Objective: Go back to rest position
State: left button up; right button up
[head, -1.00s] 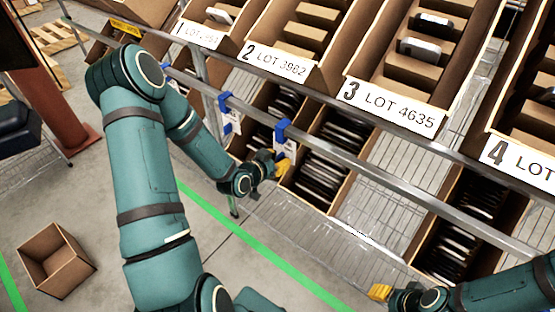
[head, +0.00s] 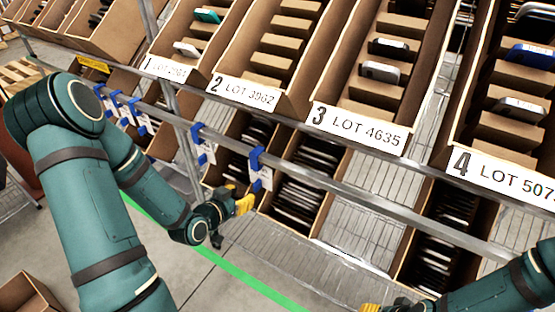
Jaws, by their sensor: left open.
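My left gripper (head: 243,205) has yellow fingertips and is open and empty. It hangs in front of the lower shelf, beside a carton of dark upright items (head: 308,172). My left arm comes in from the left side. My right gripper (head: 370,308) shows only as a bit of yellow at the bottom edge, and its jaws are cut off by the frame. My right arm lies at the lower right corner.
Tilted cartons stand on the upper shelf, labelled LOT 3982 (head: 243,90), LOT 4635 (head: 355,128) and lot 4 (head: 508,183). Blue clips with tags (head: 261,170) hang on the metal rail. An open carton (head: 28,295) sits on the floor at lower left.

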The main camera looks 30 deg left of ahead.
pick_arm(q)
jog(key=d+f+n+g+h, duration=0.1)
jog(key=d+f+g+h, duration=0.1)
jog(key=d+f+g, duration=0.55)
jog(key=s+d+f+g, duration=0.2)
jog(key=s+d, duration=0.3)
jog(key=d, duration=0.3)
jog(key=s+d+f+n+g, duration=0.1)
jog(key=s+d+f, duration=0.3)
jog(key=d, duration=0.4)
jog(key=shift+s+d+f+g+h, duration=0.15)
jog(key=shift+s+d+g+h, duration=0.2)
jog(key=shift+s+g, duration=0.35)
jog(key=shift+a, duration=0.1)
